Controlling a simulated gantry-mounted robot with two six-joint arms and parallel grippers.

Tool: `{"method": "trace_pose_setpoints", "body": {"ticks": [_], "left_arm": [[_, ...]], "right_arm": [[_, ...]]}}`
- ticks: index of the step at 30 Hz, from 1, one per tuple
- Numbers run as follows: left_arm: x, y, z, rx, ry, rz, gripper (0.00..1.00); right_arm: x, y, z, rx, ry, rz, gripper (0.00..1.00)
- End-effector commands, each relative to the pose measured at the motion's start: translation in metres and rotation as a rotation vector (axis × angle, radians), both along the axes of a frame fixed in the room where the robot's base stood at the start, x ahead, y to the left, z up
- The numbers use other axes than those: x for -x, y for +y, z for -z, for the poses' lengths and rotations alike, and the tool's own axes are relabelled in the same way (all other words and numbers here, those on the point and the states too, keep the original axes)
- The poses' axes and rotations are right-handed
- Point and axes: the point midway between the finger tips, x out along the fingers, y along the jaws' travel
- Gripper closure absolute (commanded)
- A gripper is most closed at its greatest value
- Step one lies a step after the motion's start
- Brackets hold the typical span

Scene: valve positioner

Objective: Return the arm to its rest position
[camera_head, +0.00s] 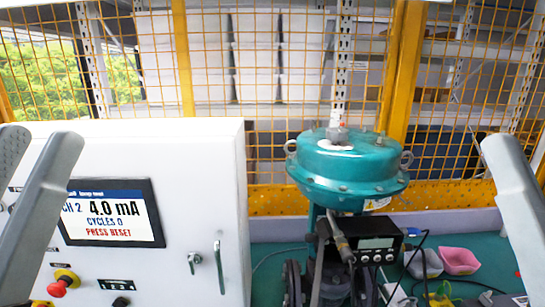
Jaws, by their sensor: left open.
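My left gripper (41,139) is at the left edge, in front of the white cabinet. Its two grey fingers point up and stand apart, with nothing seen between them. A single grey finger of my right gripper (512,185) shows at the right edge. Its other finger is out of view. The valve's teal round actuator (345,165) stands right of centre, between the two grippers and apart from both. The black positioner box (375,240) with a small display sits below it.
The white cabinet (205,190) fills the left side; its screen (110,212) reads 4.0 mA, CYCLES 0, PRESS RESET. A red knob (62,283) and handles are on its front. Yellow mesh fencing stands behind.

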Motion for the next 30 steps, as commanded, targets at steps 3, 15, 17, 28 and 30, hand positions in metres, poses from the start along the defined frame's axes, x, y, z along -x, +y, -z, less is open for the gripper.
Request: {"method": "trace_pose_setpoints", "body": {"ticks": [3,15,17,28,30], "left_arm": [[0.003,0.019,-0.044,0.073,0.01,-0.033,0.56],[0.001,0.019,-0.217,0.069,0.014,-0.035,0.56],[0.001,0.019,-0.246,0.069,0.014,-0.035,0.56],[0.001,0.019,-0.375,0.069,0.015,-0.035,0.56],[0.001,0.019,-0.379,0.069,0.015,-0.035,0.56]], "right_arm": [[-0.001,0.0,-0.044,0.0,0.003,0.0,0.22],[0.0,0.0,-0.22,0.0,0.0,0.0,0.22],[0.0,0.0,-0.248,0.0,0.0,0.0,0.22],[0.0,0.0,-0.378,0.0,0.0,0.0,0.22],[0.0,0.0,-0.383,0.0,0.0,0.0,0.22]]}}
